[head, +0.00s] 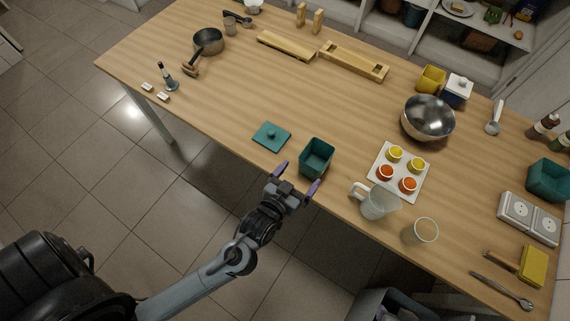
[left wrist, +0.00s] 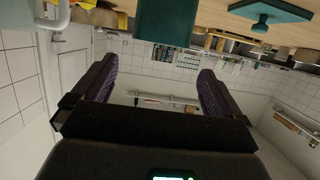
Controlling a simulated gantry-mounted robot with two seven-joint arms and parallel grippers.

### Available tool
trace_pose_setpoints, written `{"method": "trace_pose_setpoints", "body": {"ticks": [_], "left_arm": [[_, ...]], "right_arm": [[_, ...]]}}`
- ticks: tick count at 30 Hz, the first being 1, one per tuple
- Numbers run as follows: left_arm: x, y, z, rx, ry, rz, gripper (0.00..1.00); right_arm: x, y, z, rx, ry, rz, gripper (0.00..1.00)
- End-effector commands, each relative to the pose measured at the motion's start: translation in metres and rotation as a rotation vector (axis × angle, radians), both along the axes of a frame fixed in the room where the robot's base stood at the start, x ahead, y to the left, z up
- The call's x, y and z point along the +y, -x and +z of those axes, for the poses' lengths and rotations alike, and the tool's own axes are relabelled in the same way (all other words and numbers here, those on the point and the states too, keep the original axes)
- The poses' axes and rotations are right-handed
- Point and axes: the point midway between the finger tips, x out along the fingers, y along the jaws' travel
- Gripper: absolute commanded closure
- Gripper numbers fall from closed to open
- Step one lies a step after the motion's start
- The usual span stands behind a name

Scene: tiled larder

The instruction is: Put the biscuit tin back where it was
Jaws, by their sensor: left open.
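An open teal square tin (head: 316,157), which looks like the biscuit tin, stands near the table's front edge. Its interior looks empty. A flat teal lid with a knob (head: 271,136) lies on the table to its left. My left gripper (head: 298,178) is open and empty, just in front of the tin at the table edge, its fingers apart and pointing towards it. In the left wrist view the tin (left wrist: 165,22) shows at the top between the spread fingers, with the lid (left wrist: 268,17) to the right. My right gripper is not in view.
To the tin's right are a white tray (head: 378,184) with red and yellow cups, a clear jug (head: 378,204) and a glass (head: 422,233). A steel bowl (head: 428,118) stands behind. Another teal container (head: 549,181) is at the far right.

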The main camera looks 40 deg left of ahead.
Motion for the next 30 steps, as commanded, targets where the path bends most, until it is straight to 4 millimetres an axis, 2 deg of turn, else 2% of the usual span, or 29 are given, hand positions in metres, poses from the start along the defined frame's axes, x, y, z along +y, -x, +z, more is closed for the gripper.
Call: {"method": "trace_pose_setpoints", "body": {"ticks": [5, 8, 11, 15, 21, 25, 30], "left_arm": [[0.002, 0.008, -0.002, 0.056, 0.010, -0.017, 0.00], [0.005, 0.019, -0.009, 0.158, 0.022, -0.047, 0.00], [0.009, 0.038, -0.015, 0.304, 0.027, -0.087, 0.00], [0.021, 0.077, -0.022, 0.534, 0.007, -0.138, 0.00], [0.043, 0.133, -0.020, 0.806, -0.054, -0.164, 0.00], [0.054, 0.157, -0.017, 0.912, -0.087, -0.164, 0.00], [0.058, 0.167, -0.015, 0.957, -0.104, -0.162, 0.00]], "right_arm": [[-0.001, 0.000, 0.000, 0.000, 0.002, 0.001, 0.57], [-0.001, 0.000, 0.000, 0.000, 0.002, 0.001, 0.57], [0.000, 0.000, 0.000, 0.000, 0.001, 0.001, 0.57], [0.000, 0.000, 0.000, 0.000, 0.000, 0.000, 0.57], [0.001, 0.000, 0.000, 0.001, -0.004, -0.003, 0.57], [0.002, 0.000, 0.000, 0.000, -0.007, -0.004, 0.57], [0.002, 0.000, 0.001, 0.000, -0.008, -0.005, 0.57]]}}
